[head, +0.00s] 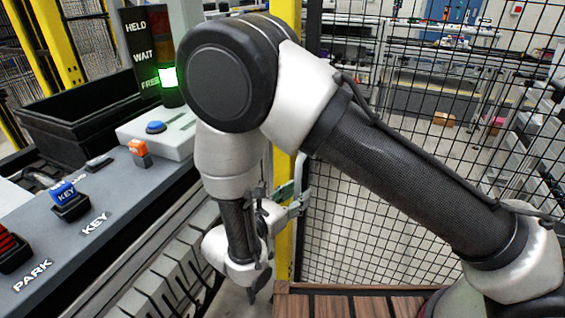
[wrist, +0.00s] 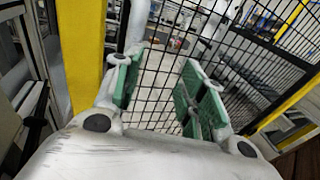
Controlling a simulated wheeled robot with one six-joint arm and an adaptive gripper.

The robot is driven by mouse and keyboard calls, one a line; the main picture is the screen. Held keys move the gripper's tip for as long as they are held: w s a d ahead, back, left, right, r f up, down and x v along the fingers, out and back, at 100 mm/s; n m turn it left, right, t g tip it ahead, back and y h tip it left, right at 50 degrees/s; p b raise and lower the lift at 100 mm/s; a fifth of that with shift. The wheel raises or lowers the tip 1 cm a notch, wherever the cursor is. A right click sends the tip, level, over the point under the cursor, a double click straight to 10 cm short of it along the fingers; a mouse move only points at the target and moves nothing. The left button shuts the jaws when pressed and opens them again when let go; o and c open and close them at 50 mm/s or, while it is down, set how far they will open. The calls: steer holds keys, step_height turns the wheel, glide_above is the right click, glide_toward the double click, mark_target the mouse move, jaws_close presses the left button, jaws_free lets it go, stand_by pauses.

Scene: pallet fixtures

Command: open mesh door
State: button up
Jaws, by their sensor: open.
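The black mesh door (head: 345,235) stands upright behind my arm on the right in the head view, beside a yellow post (head: 284,245). The mesh (wrist: 165,90) also fills the middle of the wrist view, with the yellow post (wrist: 82,50) at left. My gripper (head: 295,197) is at the post and mesh edge, partly hidden by my arm. In the wrist view its green-padded fingers (wrist: 160,80) are apart, with mesh showing between them. A pale upright bar (wrist: 137,22) shows beyond the left finger. I cannot tell whether it is a handle, or whether either finger touches anything.
A grey console on the left holds a blue key (head: 62,191), an orange switch (head: 139,152) and a blue button (head: 155,127). The FREE lamp (head: 168,78) glows green on the signal stack. A black bin (head: 75,125) stands behind. Wooden slats (head: 345,304) lie in front below.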

mark_target(296, 173)
steer(key=shift+n+t+y, duration=0.5)
steer(key=shift+t+y, duration=0.1)
steer(key=shift+t, duration=0.2)
steer(key=w, duration=0.2)
steer(key=w+r, duration=0.1)
steer(key=w, duration=0.2)
steer(key=w+r, duration=0.1)
steer(key=w, duration=0.2)
steer(key=shift+d+r, duration=0.2)
steer(key=shift+d, duration=0.2)
jaws_close()
